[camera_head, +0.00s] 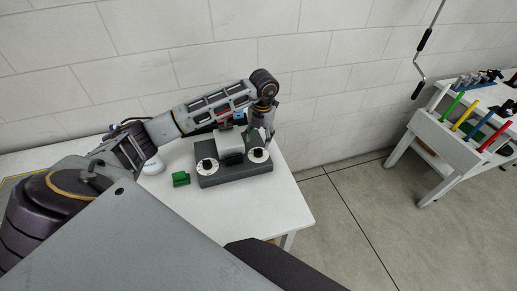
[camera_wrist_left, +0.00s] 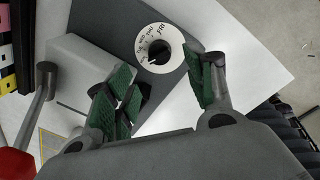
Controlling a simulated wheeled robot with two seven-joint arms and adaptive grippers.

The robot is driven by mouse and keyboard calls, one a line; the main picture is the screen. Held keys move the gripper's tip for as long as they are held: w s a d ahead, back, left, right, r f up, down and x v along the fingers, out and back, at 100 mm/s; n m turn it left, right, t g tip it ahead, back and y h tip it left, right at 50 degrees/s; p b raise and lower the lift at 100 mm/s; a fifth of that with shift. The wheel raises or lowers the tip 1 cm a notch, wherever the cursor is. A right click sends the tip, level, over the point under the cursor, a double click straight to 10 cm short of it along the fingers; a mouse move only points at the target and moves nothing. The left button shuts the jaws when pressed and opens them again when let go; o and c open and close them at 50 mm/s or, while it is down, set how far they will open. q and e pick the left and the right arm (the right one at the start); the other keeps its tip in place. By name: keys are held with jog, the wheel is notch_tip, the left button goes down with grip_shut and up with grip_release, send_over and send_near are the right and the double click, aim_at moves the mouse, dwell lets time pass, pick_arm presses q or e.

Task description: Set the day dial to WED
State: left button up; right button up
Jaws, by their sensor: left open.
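A dark grey box with a lighter raised block (camera_head: 232,146) sits on the white table. It bears two white dials with black knobs: one at front left (camera_head: 207,166), one at right (camera_head: 258,156). In the left wrist view the day dial (camera_wrist_left: 145,37) shows day names, with FRI readable near its right side; its setting I cannot tell. My left gripper (camera_head: 266,131) is just behind the right dial in the head view. In the wrist view its green-padded fingers (camera_wrist_left: 163,88) are spread, empty, with the dial beyond the gap between them. My right gripper is not in view.
A small green block (camera_head: 181,179) lies left of the box. A white round-based object (camera_head: 153,165) stands behind it, partly hidden by my arm. The table's front right is clear. A separate bench (camera_head: 447,137) with coloured handles stands at right.

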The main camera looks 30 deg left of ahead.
aim_at(258, 149)
pick_arm(q)
jog(key=shift+a+f+p, duration=0.2)
jog(key=shift+f+p, duration=0.4)
jog(key=shift+f, duration=3.1)
jog(key=c, duration=1)
